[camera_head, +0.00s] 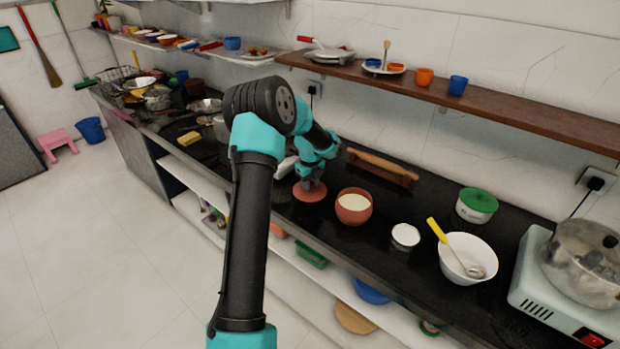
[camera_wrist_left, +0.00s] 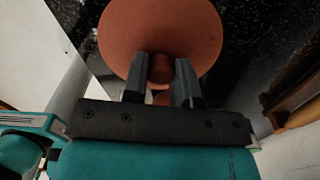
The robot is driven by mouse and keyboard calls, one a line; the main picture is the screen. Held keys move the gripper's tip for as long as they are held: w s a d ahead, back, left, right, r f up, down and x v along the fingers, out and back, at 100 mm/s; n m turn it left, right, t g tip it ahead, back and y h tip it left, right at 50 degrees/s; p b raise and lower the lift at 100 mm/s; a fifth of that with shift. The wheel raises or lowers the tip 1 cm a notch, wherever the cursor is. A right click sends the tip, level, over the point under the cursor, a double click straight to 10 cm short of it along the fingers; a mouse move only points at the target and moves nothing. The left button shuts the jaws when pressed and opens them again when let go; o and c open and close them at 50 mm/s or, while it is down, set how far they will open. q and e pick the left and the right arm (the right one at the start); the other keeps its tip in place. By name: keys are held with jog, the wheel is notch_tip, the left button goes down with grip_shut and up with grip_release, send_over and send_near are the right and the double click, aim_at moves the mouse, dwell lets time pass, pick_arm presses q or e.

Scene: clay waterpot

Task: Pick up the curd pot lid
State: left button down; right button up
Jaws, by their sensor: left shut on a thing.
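The curd pot lid (camera_head: 310,192) is a round terracotta disc with a small knob, left of the pot over the dark counter. In the left wrist view the lid (camera_wrist_left: 135,32) fills the top middle, with its knob between the two fingers. My left gripper (camera_head: 313,183) is shut on this knob; the fingertips also show in the left wrist view (camera_wrist_left: 161,70). I cannot tell whether the lid touches the counter. The terracotta curd pot (camera_head: 354,207) stands uncovered to the right, with white curd inside. My right gripper is not in view.
A small white cup (camera_head: 405,236), a white bowl (camera_head: 468,258) with a yellow-handled spoon, and a green-lidded tub (camera_head: 477,205) stand to the right. A wooden shelf (camera_head: 520,117) runs above the counter.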

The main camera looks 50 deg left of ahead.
pick_arm(q)
jog(key=s+d, duration=0.4)
jog(key=d, duration=0.1)
jog(key=s+d+r, duration=0.1)
jog(key=s+d, duration=0.2)
dwell(0.4)
